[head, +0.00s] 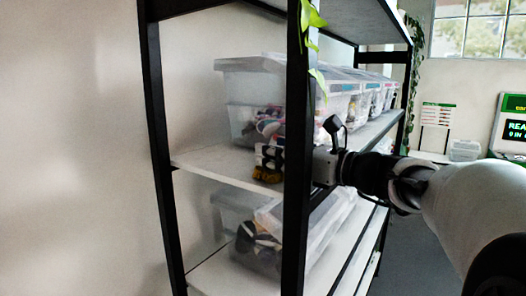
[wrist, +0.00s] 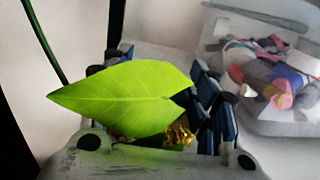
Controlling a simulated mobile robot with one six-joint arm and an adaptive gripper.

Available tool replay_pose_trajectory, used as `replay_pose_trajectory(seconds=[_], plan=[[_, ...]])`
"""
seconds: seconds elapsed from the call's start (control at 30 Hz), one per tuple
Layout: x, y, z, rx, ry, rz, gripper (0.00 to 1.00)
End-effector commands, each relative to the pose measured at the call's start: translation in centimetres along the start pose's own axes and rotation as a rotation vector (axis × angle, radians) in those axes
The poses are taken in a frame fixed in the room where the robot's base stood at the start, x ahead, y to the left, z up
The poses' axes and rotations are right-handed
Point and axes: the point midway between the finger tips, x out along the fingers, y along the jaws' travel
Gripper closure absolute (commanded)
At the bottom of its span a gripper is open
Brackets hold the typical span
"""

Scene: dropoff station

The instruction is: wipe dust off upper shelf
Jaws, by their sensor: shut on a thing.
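A shelf rack has a white middle shelf (head: 215,167) and a top shelf (head: 365,20). My gripper (head: 268,163) is over the front left part of the middle shelf, partly behind the black post. It is shut on a small golden-yellow thing (head: 266,174), which sits low at the shelf surface; I cannot tell if it touches. In the wrist view the golden thing (wrist: 179,134) shows between my fingers, mostly hidden by a green leaf (wrist: 125,98). Dust cannot be made out on the shelf.
Clear lidded bins (head: 250,95) of colourful items stand on the middle shelf close behind my gripper; one shows in the wrist view (wrist: 285,128). The black front post (head: 296,200) stands beside my wrist. Leaves (head: 313,17) hang from above. More bins (head: 275,245) stand below.

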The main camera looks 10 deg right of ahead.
Motion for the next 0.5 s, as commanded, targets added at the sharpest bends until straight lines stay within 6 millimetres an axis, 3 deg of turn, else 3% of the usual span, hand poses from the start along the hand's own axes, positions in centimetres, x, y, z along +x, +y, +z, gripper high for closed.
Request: replay_pose_trajectory(seconds=[0.27,0.5], plan=[[0.0,0.0,0.3,0.0,0.0,0.0,0.72],[0.0,0.0,2.6,-0.001,-0.002,0.001,0.72]])
